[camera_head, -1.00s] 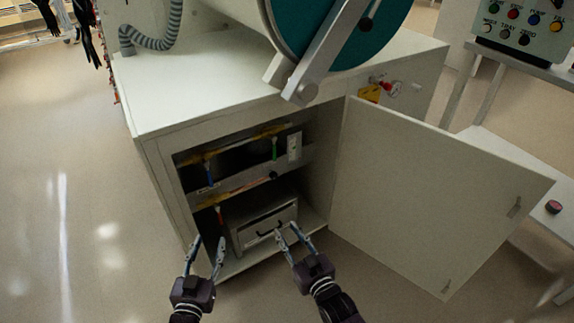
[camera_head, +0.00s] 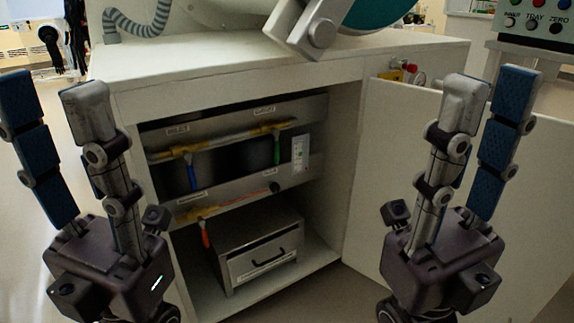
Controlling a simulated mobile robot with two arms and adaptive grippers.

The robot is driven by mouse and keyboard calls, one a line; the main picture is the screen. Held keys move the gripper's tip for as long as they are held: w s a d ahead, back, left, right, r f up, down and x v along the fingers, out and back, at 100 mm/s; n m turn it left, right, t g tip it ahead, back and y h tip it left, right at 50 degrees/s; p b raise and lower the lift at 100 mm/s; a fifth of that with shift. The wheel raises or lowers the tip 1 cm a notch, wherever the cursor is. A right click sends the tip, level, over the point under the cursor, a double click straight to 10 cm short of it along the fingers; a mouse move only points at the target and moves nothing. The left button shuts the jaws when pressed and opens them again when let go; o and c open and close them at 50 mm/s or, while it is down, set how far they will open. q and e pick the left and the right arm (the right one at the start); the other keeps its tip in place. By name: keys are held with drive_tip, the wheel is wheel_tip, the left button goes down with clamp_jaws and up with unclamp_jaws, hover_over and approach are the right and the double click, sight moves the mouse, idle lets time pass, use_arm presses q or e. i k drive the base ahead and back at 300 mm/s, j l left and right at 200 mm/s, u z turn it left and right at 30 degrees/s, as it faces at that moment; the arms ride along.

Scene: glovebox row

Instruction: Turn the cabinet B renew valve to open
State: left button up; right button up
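Inside the open cabinet, a yellow pipe (camera_head: 225,142) carries a valve with a blue handle (camera_head: 192,176) and one with a green handle (camera_head: 277,150). Both handles hang down. A valve with a red handle (camera_head: 206,234) hangs from a lower pipe (camera_head: 225,207). Small labels sit near the valves; I cannot read which one is the renew valve. My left gripper (camera_head: 50,90) is open and empty, pointing up, in front of the cabinet's left side. My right gripper (camera_head: 490,90) is open and empty, pointing up, in front of the cabinet door. Neither touches a valve.
The cabinet door (camera_head: 385,180) stands open to the right, partly behind my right gripper. A metal box with a black handle (camera_head: 262,262) sits on the cabinet floor. A white gauge panel (camera_head: 300,152) is right of the green handle. A control panel (camera_head: 535,35) stands at upper right.

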sight(202, 221)
drive_tip(key=i+j+u, duration=0.15)
drive_tip(key=i+u, duration=0.15)
drive_tip(key=u, duration=0.2)
drive_tip(key=i+j+z, duration=0.1)
drive_tip(key=j+z, duration=0.25)
drive_tip(key=j, duration=0.3)
drive_tip(key=j+z, duration=0.35)
drive_tip(key=j, duration=0.3)
drive_tip(key=i, duration=0.05)
